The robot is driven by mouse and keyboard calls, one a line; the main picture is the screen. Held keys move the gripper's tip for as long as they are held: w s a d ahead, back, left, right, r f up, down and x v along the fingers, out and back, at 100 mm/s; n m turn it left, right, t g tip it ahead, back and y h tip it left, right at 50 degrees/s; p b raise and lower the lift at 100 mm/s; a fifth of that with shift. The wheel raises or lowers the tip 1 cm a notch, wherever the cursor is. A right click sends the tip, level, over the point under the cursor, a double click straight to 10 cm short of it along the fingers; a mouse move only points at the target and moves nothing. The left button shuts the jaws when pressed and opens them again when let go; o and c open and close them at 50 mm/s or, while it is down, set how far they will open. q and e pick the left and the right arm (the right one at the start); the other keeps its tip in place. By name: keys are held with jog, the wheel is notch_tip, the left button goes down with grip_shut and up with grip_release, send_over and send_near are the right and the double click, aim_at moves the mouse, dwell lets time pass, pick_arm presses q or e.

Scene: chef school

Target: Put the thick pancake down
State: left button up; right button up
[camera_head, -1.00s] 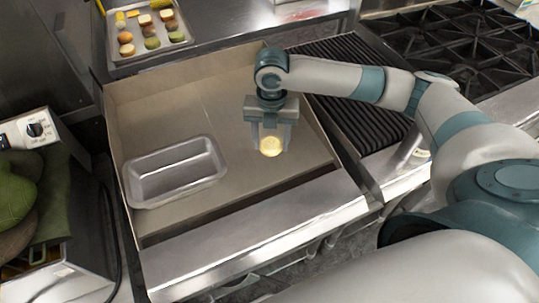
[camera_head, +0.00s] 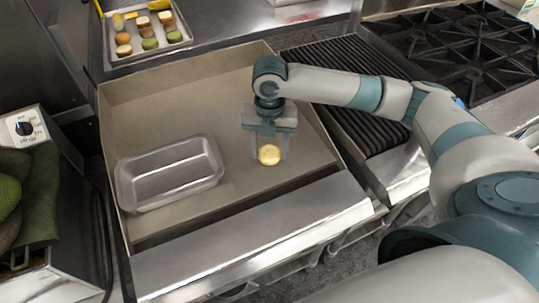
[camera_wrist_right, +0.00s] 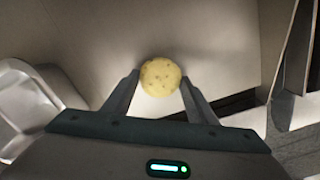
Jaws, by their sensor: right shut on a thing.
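The thick pancake (camera_head: 269,155) is small, round and pale yellow. It is between the fingertips of my right gripper (camera_head: 270,150), over the right part of the flat griddle (camera_head: 235,120). In the right wrist view the pancake (camera_wrist_right: 160,77) sits at the tips of the two fingers of my right gripper (camera_wrist_right: 160,90), which is shut on it. I cannot tell whether its underside touches the griddle. My left gripper is not in view.
A rectangular metal pan (camera_head: 170,175) lies on the griddle's left part, and its edge shows in the wrist view (camera_wrist_right: 30,100). Raised walls edge the griddle. A ribbed grill (camera_head: 355,115) adjoins it at right. A tray (camera_head: 150,48) of food pieces stands behind.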

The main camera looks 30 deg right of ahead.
aim_at(269, 153)
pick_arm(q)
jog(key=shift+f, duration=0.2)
pick_arm(e)
jog(key=shift+f, duration=0.25)
jog(key=o, duration=1.1)
jog(key=shift+c, duration=0.2)
jog(key=shift+w+r, duration=0.1)
jog(key=shift+r, duration=0.45)
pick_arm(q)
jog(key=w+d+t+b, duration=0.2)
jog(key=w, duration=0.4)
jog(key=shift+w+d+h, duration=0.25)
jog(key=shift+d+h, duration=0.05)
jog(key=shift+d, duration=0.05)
pick_arm(e)
notch_tip(269, 153, up, 11)
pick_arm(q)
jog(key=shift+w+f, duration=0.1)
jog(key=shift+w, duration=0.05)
